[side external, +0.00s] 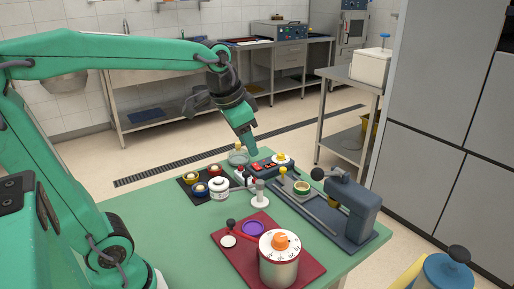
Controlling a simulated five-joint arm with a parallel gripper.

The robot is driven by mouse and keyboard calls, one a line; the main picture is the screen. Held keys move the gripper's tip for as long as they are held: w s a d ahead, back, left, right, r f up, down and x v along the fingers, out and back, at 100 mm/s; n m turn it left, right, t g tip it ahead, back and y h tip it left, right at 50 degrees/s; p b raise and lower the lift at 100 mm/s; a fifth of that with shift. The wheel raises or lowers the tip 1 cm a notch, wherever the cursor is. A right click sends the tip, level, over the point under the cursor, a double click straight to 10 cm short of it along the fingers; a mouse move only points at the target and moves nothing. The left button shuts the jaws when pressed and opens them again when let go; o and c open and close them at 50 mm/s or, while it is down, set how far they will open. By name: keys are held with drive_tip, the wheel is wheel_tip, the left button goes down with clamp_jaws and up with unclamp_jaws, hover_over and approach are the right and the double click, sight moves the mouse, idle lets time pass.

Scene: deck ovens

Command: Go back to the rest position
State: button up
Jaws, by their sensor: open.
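My gripper (254,153) is at the end of my green arm, pointing down over the far part of the green table (160,224). It is open, and I see nothing held in it. Just below it is a dark box with red parts (262,165). A glass dish (238,156) is just left of the gripper tip. A yellow-knobbed piece (282,158) stands to the right. The gap between my gripper and the box is too small to judge.
A dark blue press (352,208) stands right. A dark tray (186,184) with several small pots lies left. The table's left front is clear.

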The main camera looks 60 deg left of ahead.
drive_tip(key=s+d+f+n, duration=0.1)
drive_tip(key=s+f, duration=0.1)
drive_tip(key=s, duration=0.3)
drive_tip(key=s+d+f+n+t, duration=0.1)
drive_tip(key=s+d+f, duration=0.1)
drive_tip(key=s, duration=0.3)
drive_tip(key=shift+s+f, duration=0.3)
drive_tip(key=shift+s, duration=0.05)
